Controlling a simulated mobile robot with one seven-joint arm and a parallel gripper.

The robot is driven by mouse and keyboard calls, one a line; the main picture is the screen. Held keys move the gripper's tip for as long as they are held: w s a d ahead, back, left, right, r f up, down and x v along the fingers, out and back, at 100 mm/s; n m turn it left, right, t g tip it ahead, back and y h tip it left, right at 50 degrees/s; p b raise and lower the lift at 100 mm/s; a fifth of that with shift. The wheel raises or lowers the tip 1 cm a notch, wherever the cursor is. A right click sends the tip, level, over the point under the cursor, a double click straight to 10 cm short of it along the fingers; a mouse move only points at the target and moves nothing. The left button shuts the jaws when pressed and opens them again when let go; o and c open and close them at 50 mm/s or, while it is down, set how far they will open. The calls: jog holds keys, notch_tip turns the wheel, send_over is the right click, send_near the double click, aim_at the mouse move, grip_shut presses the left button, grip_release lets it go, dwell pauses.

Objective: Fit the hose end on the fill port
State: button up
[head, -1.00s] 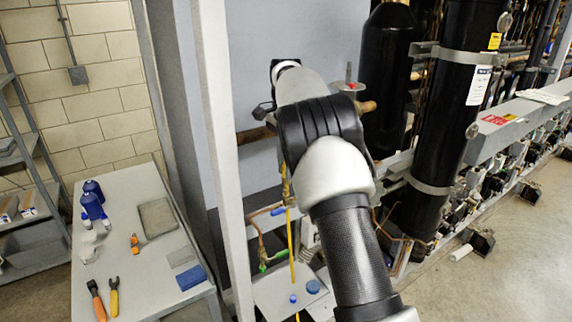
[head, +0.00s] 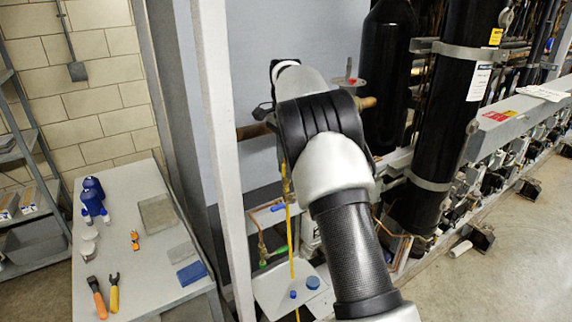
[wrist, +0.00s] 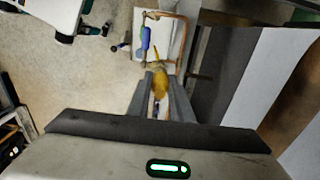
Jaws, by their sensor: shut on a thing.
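In the wrist view, my gripper (wrist: 160,98) is shut on the yellow hose end (wrist: 160,83), which lies between its two grey fingers. In the head view my arm hides the gripper, and the yellow hose (head: 291,240) hangs straight down below it. Beyond the fingers in the wrist view is copper pipework with a blue-handled valve (wrist: 146,38) in front of a white panel. The same blue handle (head: 278,207) shows left of the hose in the head view. I cannot tell the fill port apart for sure, nor whether the hose end touches anything.
A grey upright post (head: 222,150) stands left of my arm. A workbench (head: 146,275) with bottles and tools is at the left. A black cylinder (head: 455,110) and the rack stand at the right.

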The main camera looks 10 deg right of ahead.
jog(key=shift+f, duration=0.5)
dwell(0.8)
jog(key=o, duration=1.4)
jog(key=shift+r, duration=0.1)
jog(key=shift+r, duration=3.9)
